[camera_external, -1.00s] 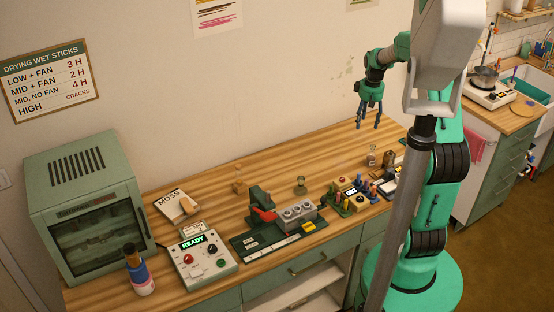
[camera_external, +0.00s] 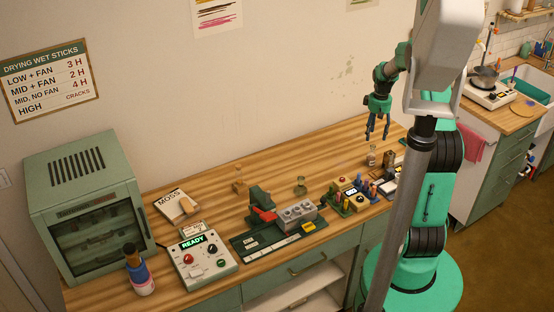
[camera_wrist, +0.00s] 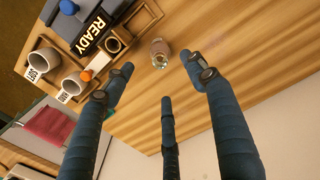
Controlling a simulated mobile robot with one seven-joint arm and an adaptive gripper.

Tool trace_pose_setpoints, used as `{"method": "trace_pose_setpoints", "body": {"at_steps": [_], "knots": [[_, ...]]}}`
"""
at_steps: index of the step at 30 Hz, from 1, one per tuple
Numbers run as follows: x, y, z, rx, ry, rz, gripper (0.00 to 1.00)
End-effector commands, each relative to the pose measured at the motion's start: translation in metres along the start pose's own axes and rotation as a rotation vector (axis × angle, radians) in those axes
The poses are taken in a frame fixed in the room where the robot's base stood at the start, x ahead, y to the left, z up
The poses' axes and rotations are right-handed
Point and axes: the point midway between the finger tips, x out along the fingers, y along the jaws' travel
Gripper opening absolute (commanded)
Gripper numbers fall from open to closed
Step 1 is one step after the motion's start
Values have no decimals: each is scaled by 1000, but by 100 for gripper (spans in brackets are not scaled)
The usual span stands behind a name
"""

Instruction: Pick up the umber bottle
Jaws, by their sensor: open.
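My gripper (camera_external: 377,133) hangs fingers-down over the back right of the table. Its blue fingers stand spread and empty in the wrist view (camera_wrist: 160,80). A small clear glass bottle with reddish-brown contents (camera_wrist: 160,53) stands on the wood ahead of the fingertips, apart from them. A small glass bottle (camera_external: 372,157) just below the gripper in the outside view looks like the same one. Another small bottle with a tan tint (camera_external: 239,181) and a greenish one (camera_external: 300,186) stand further left. No name is readable on these bottles, so I cannot tell surely which is umber.
A dark brown jar (camera_external: 389,159) stands close right of the glass bottle. A rack of coloured pieces (camera_external: 342,200) lies in front. The wrist view shows a wooden frame (camera_wrist: 138,25) and two labelled cups (camera_wrist: 74,83) nearby. Bare wood lies behind and left.

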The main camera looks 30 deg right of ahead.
Motion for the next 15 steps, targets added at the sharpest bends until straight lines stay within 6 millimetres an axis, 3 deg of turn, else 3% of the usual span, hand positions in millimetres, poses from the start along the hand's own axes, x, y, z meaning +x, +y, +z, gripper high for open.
{"method": "trace_pose_setpoints", "body": {"at_steps": [15], "knots": [[70, 0, 0, 0, -1, 0, 56]]}}
